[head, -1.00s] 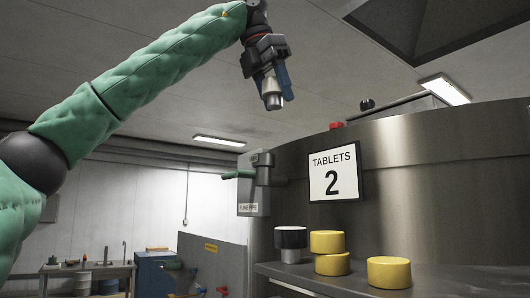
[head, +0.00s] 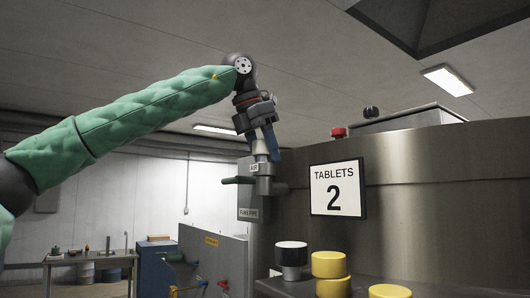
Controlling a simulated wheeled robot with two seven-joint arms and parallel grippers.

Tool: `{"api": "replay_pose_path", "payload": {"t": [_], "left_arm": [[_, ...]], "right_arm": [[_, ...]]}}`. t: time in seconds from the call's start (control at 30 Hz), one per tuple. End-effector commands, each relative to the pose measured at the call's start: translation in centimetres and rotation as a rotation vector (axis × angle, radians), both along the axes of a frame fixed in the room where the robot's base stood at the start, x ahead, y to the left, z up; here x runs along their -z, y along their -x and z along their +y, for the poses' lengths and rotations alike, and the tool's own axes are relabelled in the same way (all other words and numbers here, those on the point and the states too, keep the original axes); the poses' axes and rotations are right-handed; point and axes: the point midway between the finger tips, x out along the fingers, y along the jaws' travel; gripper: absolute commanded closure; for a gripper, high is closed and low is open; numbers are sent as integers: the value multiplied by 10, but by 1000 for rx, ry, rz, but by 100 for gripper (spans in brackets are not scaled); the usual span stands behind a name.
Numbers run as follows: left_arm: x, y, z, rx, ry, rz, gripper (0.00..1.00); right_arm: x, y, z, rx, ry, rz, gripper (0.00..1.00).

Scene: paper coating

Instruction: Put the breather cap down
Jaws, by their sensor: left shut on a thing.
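My left gripper (head: 266,140) hangs down from the green-sleeved arm, upper middle of the head view. Its blue fingers are shut on a small silvery cylindrical piece, the breather cap (head: 260,147), held in the air. The cap's upper part is hidden between the fingers. In the picture it overlaps the top of the grey pipe fitting (head: 264,170); I cannot tell whether they touch. My right gripper is not in view.
A steel drum with a "TABLETS 2" sign (head: 337,188) stands at the right. A green handle (head: 238,180) sticks out left of the fitting.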

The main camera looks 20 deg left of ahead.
Motion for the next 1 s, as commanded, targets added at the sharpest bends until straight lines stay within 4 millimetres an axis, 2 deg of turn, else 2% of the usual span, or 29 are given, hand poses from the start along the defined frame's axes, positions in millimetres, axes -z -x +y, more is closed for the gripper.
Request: {"api": "replay_pose_path", "payload": {"t": [0.2, 0.67, 0.7, 0.77, 0.8, 1.0], "left_arm": [[11, 0, 0, 0, 0, 0, 76], [15, 0, 0, -1, 1, 1, 76], [15, 0, 0, -1, 1, 1, 47], [15, 0, 0, -1, 0, 2, 35], [14, 0, 0, -1, 0, 2, 31], [14, 0, 0, 0, 0, 1, 31]], "right_arm": [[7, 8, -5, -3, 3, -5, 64], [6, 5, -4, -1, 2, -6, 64], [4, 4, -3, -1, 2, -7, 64], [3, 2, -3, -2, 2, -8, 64], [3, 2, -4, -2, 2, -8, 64], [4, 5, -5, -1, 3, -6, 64]]}}
